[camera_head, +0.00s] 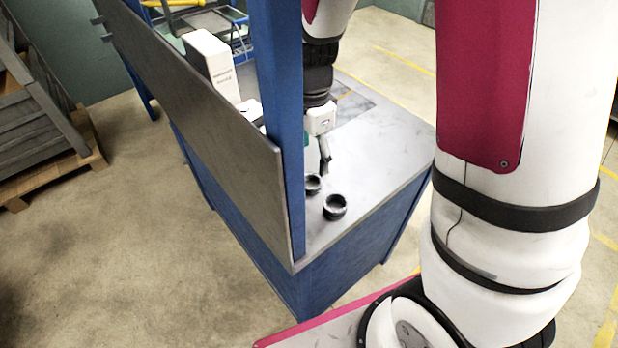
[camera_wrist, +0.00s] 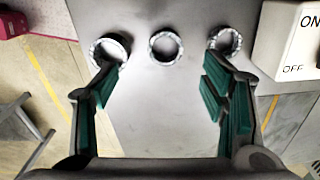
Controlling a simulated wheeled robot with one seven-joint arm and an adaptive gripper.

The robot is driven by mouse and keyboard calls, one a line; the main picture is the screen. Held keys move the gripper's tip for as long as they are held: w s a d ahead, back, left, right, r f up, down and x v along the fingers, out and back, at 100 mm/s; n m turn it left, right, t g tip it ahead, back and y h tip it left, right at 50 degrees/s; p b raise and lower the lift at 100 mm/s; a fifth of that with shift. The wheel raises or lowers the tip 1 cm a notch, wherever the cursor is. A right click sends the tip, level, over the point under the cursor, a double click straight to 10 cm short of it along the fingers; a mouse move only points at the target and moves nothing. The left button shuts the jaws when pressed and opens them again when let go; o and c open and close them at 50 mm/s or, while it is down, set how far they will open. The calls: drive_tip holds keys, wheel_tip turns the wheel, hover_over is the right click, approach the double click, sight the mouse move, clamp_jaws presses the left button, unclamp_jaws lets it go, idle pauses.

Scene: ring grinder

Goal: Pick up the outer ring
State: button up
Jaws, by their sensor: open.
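Three dark metal rings lie in a row on the grey table top in the wrist view: a left ring (camera_wrist: 126,43), a middle ring (camera_wrist: 165,35) and a right ring (camera_wrist: 226,33). The left one looks largest; I cannot tell for sure which is the outer ring. Two rings show in the head view, a nearer ring (camera_head: 335,207) and a farther ring (camera_head: 313,186); a third is not visible there. My gripper (camera_wrist: 158,85) is open and empty, with green pads. In the head view my gripper (camera_head: 325,165) is just above and behind the farther ring.
The table (camera_head: 385,165) has bare surface around the rings. A blue post (camera_head: 278,90) and a grey panel (camera_head: 190,95) stand along its left side. A white ON/OFF box (camera_wrist: 290,40) is at the right in the wrist view. A wooden pallet (camera_head: 55,175) is at far left.

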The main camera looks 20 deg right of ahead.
sight(311, 178)
wheel_tip(311, 178, down, 5)
drive_tip(key=shift+r, duration=0.2)
drive_tip(key=shift+w+d+f, duration=0.1)
drive_tip(key=shift+w+f, duration=0.05)
drive_tip(key=shift+f, duration=0.75)
drive_tip(key=shift+w+d+f, duration=0.1)
drive_tip(key=shift+w+f, duration=0.05)
drive_tip(key=shift+f, duration=0.7)
drive_tip(key=shift+w+d+f, duration=0.1)
drive_tip(key=shift+w+f, duration=0.05)
drive_tip(key=shift+f, duration=0.75)
drive_tip(key=c, duration=1.3)
